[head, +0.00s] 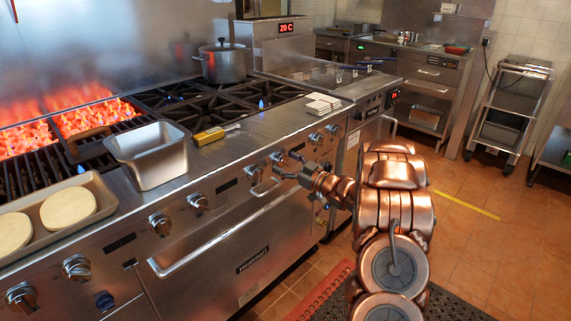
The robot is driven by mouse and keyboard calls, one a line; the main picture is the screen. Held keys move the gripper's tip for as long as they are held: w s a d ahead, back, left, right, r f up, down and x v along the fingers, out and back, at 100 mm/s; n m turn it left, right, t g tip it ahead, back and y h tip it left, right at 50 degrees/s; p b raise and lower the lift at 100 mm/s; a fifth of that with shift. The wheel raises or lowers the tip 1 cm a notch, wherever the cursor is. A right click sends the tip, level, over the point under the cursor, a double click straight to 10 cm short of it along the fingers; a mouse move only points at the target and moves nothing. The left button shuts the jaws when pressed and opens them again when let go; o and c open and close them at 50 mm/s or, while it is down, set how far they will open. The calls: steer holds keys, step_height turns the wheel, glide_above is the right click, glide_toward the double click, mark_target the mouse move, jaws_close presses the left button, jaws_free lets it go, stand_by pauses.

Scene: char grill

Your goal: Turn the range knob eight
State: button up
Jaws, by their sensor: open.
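A row of round steel range knobs runs along the front panel of the range (215,232). No numbers are readable, so I cannot tell which knob is eight. The rightmost knob (332,129) and the knob beside it (315,138) are right of my gripper. My gripper (281,165) is open in front of the panel, close to a middle pair, one knob (253,173) to its left and another (277,157) just behind its fingers. I cannot tell whether the fingers touch that knob. Nothing is seen held in them.
An oven door handle (215,240) sticks out below the knobs. A metal pan (150,155), a yellow-handled brush (209,136) and a tray with round dough (100,193) sit on top. Glowing coals (95,118) lie at the back left. Tiled floor (480,240) is open at right.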

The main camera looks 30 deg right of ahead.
steer(key=v, duration=1.2)
steer(key=shift+w, duration=0.15)
stand_by(0.4)
